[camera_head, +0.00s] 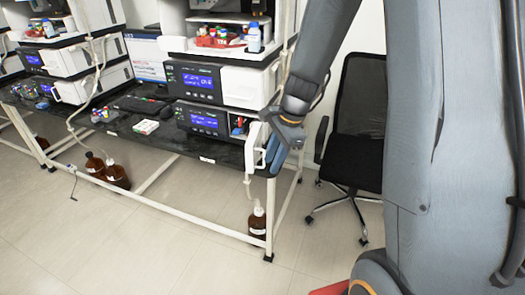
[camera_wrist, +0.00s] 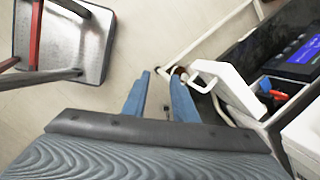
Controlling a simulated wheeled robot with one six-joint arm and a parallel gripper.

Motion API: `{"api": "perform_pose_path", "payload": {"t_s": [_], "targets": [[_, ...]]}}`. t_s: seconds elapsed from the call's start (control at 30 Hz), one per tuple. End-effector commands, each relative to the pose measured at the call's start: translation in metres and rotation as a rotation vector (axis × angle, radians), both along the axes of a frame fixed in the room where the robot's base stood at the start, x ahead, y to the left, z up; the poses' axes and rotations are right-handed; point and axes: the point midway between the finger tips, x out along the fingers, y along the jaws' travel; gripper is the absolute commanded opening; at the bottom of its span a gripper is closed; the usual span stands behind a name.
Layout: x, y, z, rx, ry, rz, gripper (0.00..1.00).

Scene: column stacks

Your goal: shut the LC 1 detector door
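The lower unit (camera_head: 203,121) of the right-hand stack has a blue display, and its front compartment (camera_head: 239,126) is uncovered. I take it as the LC 1 detector; I cannot read an LC 1 label. Its white door (camera_head: 255,149) stands swung open, out past the bench's front edge. The door also shows in the wrist view (camera_wrist: 238,97), with its handle (camera_wrist: 204,74) facing my fingers. My gripper (camera_head: 276,166) is just right of the door, pointing down. In the wrist view my gripper (camera_wrist: 161,78) has its two blue fingers apart with nothing between them, left of the handle.
A black chair (camera_head: 357,120) stands to the right. The dark bench (camera_head: 160,137) carries more instrument stacks leftward and a small white box (camera_head: 145,127). A brown bottle (camera_head: 257,226) stands on the floor below the door. Open floor (camera_head: 190,240) lies in front.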

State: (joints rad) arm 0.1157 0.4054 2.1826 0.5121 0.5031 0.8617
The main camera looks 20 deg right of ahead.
Motion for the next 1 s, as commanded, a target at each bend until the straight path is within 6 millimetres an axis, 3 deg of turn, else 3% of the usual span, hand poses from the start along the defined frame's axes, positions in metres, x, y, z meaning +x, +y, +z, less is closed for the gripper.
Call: {"api": "perform_pose_path", "payload": {"t_s": [0.1,0.3,0.57,1.0], "targets": [[0.04,-0.01,0.002,0.103,0.049,-0.366,0.26],[0.075,-0.02,-0.003,0.205,0.098,-0.698,0.26],[0.085,-0.017,-0.018,0.229,0.112,-0.767,0.26],[0.098,0.0,-0.069,0.228,0.11,-0.764,0.26]]}}
